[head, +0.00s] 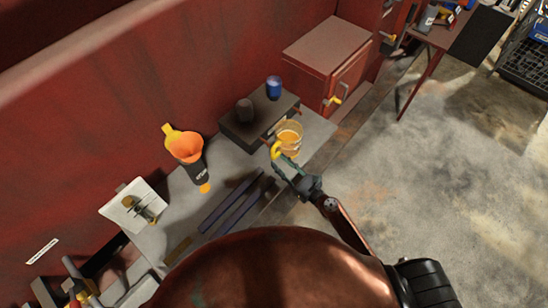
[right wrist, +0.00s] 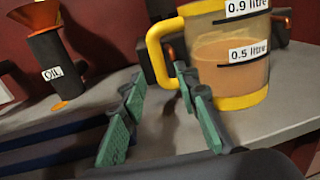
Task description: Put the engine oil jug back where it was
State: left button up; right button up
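The engine oil jug (head: 290,135) is a clear measuring jug with a yellow base and yellow handle. It stands upright on the grey bench (head: 318,130), near the front edge. In the right wrist view the jug (right wrist: 232,60) is marked 0.9 litre and 0.5 litre, with brownish liquid inside up to about the lower mark. My right gripper (head: 281,164) is right beside the handle. In the wrist view its green-padded fingers (right wrist: 160,86) are apart, with the handle just beyond and between the tips; contact cannot be told. My left gripper is not in view.
A black OIL container with an orange funnel (head: 186,147) stands left on the bench. Behind the jug is a dark block (head: 262,118) bearing a blue can (head: 273,88) and a dark cylinder. Dark bars (head: 232,204) lie in front. Bare bench shows right of the jug.

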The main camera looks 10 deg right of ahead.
jog(key=shift+b+v, duration=0.8)
jog(key=shift+v, duration=2.75)
